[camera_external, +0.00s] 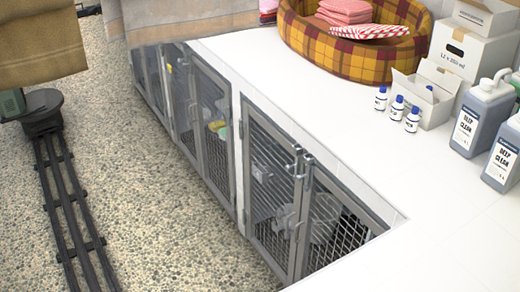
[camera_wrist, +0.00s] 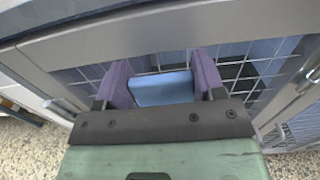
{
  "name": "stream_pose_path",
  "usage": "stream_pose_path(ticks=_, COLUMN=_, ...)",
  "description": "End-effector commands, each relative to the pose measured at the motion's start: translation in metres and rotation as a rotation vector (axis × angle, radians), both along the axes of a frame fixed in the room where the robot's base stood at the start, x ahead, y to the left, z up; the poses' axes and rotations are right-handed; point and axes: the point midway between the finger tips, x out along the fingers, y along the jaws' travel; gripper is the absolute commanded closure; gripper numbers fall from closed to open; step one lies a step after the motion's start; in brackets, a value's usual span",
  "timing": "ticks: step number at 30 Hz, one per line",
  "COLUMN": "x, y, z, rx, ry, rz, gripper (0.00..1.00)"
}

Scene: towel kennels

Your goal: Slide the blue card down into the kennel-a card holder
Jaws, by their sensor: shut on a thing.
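My gripper (camera_wrist: 163,78) shows in the wrist view, with its two purple finger pads shut on the blue card (camera_wrist: 161,92). The card sits between the pads, close in front of a wire-mesh kennel door with a grey frame (camera_wrist: 140,37). I cannot tell whether the card touches the door. I cannot make out the card holder in either view; the card and gripper may cover it. The gripper and card do not show in the external view.
Mesh kennel doors (camera_external: 268,185) line the front under a white counter (camera_external: 300,80). The counter holds a plaid pet bed (camera_external: 340,62), small bottles (camera_external: 397,108), boxes and large jugs (camera_external: 480,118). A rail (camera_external: 68,205) runs along the pebbled floor.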

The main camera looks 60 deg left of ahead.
Motion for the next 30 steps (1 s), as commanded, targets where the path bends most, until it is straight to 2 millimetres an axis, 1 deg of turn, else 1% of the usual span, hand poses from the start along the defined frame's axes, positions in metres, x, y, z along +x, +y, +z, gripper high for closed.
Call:
stream_pose_path(ticks=1, x=0.000, y=0.000, z=-0.007, rx=0.000, ry=0.000, rz=0.000, gripper=0.60)
stream_pose_path(ticks=16, x=0.000, y=0.000, z=-0.052, rx=0.000, ry=0.000, rz=0.000, gripper=0.60)
stream_pose_path(ticks=21, x=0.000, y=0.000, z=-0.058, rx=0.000, ry=0.000, rz=0.000, gripper=0.60)
stream_pose_path(ticks=30, x=0.000, y=0.000, z=-0.057, rx=0.000, ry=0.000, rz=0.000, gripper=0.60)
